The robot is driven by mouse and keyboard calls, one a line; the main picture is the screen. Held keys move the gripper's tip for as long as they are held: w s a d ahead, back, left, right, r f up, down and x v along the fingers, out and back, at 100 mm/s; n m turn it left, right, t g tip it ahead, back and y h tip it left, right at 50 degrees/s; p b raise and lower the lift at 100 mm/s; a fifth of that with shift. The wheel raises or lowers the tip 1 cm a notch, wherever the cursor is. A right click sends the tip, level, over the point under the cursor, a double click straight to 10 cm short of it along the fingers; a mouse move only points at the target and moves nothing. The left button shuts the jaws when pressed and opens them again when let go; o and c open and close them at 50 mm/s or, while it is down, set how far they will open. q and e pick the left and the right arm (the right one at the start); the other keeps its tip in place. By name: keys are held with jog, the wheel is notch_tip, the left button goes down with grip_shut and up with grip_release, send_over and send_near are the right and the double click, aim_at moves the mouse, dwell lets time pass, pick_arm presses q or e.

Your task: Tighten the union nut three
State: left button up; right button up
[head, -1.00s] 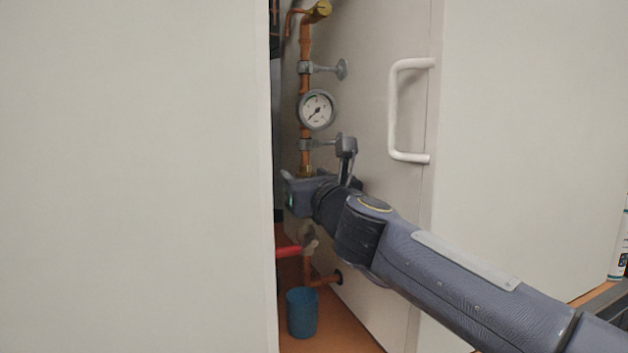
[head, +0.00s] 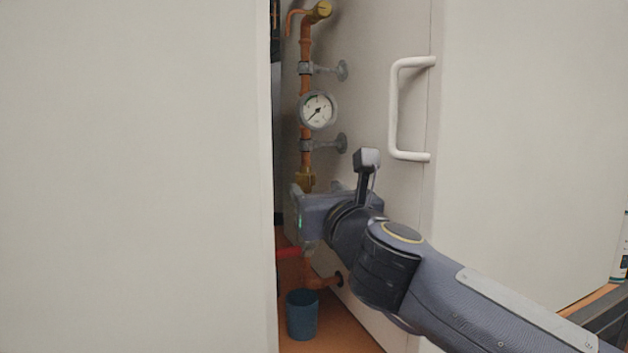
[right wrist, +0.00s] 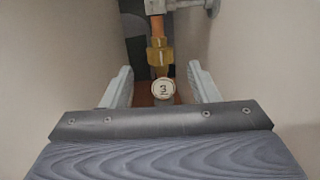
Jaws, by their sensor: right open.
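Union nut three is a brass fitting (head: 305,178) on the vertical copper pipe in the head view. The nut also shows in the right wrist view (right wrist: 160,58), with a round tag marked 3 (right wrist: 163,88) just below it. My right gripper (right wrist: 160,78) is open, with one finger to each side of the tag and apart from it; nothing is between the fingers but the view of the tag and pipe. In the head view my right gripper (head: 297,198) is just below the nut, its fingertips mostly hidden. My left gripper is not in view.
The pipe carries a pressure gauge (head: 317,110) and wall clamps. A red handle (head: 289,253) and blue cup (head: 302,314) are below. A large pale panel (head: 135,180) bounds the gap on the left; a door with a white handle (head: 394,110) stands right.

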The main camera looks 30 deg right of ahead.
jog(key=s+a+f+p, duration=0.1)
jog(key=s+f+p, duration=0.1)
jog(key=s, duration=1.3)
jog(key=shift+a+p, duration=0.4)
jog(key=shift+p, duration=0.35)
